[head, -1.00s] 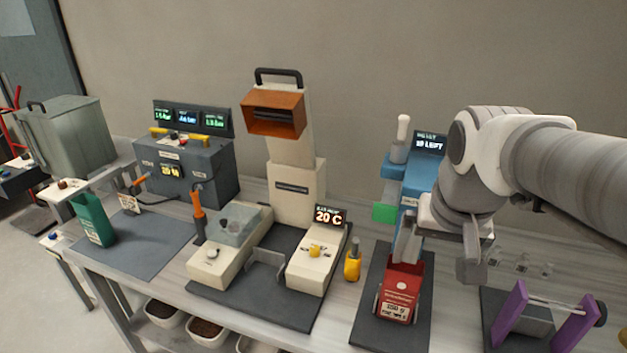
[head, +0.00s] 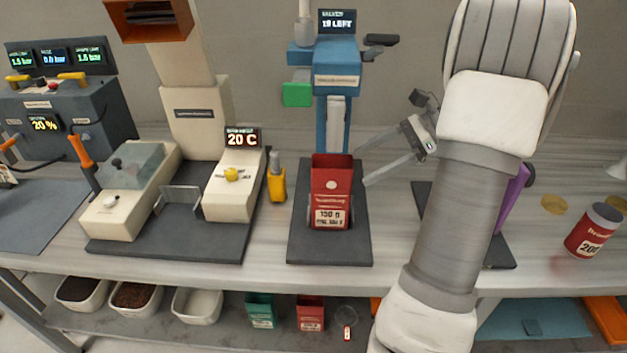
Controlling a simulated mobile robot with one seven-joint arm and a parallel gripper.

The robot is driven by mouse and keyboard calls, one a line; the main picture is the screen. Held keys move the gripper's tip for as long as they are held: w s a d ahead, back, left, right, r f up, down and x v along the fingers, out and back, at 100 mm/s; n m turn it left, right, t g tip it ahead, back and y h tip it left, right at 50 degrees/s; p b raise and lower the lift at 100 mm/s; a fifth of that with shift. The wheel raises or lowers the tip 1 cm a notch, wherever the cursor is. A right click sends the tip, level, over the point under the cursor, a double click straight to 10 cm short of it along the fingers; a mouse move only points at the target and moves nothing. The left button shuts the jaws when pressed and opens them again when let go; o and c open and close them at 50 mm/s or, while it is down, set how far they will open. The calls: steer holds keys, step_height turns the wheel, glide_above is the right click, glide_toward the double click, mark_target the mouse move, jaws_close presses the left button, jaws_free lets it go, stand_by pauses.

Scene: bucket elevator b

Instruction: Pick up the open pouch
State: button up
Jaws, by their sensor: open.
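The open red pouch (head: 331,182) stands upright, mouth up, on a dark mat (head: 330,250) in front of the blue machine (head: 334,105). Its front has a white dot and a white label reading about 150 g. My gripper (head: 364,167) is just right of the pouch's upper part, with its fingers pointing left towards it. The fingers are spread and nothing is between them. I cannot tell whether the fingertips touch the pouch.
A yellow holder (head: 276,186) stands close left of the mat, beside the cream sealing machine (head: 234,185). A purple stand (head: 515,198) is partly behind my arm. Bins and pouches fill the shelf below.

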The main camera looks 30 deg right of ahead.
mark_target(342, 160)
steer(key=w+a+f, duration=0.1)
steer(key=w, duration=0.1)
steer(key=w+a+f+m+t+y+b, duration=0.1)
steer(key=w, duration=0.1)
steer(key=w+a+t+y+b, duration=0.1)
steer(key=w, duration=0.1)
steer(key=shift+w+f+m, duration=0.1)
steer(key=shift+f+m, duration=0.2)
steer(key=shift+f, duration=0.1)
steer(key=b+x, duration=0.1)
steer(key=x, duration=0.4)
steer(key=shift+a+r, duration=0.1)
steer(key=shift+a, duration=0.2)
steer(key=c, duration=1)
